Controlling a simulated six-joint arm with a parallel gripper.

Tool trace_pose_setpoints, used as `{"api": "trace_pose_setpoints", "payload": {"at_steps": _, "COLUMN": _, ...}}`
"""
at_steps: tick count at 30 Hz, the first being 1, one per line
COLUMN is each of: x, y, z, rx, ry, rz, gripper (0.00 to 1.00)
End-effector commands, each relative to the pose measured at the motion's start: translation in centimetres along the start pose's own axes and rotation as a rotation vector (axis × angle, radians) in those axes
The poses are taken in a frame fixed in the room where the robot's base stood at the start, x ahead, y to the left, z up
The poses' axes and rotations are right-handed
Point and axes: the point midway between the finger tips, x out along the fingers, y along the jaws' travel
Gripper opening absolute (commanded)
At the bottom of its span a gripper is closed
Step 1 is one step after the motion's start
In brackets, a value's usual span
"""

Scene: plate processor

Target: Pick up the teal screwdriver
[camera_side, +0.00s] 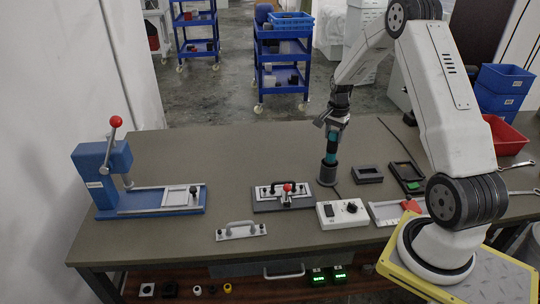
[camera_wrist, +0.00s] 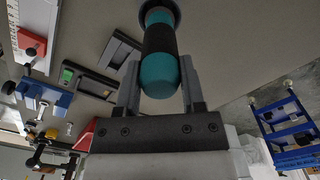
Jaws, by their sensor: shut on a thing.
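The teal screwdriver (camera_side: 332,142) stands upright in the side view, with a teal handle and a dark band. Its lower end is at a dark round holder (camera_side: 328,174) on the bench; I cannot tell whether it is still seated in it. My gripper (camera_side: 333,119) is above it, shut on the handle. In the wrist view the screwdriver (camera_wrist: 158,62) lies between the two grey fingers of my gripper (camera_wrist: 160,85). Its shaft and tip are hidden.
A white control box (camera_side: 342,213) stands just in front of the holder, and a dark clamp fixture (camera_side: 284,203) stands to the left. Black frames (camera_side: 367,174) lie to the right. A blue press (camera_side: 103,172) is at the far left. The back left of the bench is clear.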

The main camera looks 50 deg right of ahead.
Motion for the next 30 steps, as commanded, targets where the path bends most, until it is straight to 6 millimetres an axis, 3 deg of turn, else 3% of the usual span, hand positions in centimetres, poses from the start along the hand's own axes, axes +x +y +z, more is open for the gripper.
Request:
{"api": "trace_pose_setpoints", "payload": {"at_steps": 13, "x": -1.3, "y": -0.1, "z": -0.1, "rx": 0.0, "ry": 0.002, "rz": -0.003, "gripper": 0.0}}
{"api": "trace_pose_setpoints", "payload": {"at_steps": 30, "x": -9.0, "y": -0.1, "z": -0.1, "rx": 0.0, "ry": 0.001, "rz": -0.001, "gripper": 0.0}}
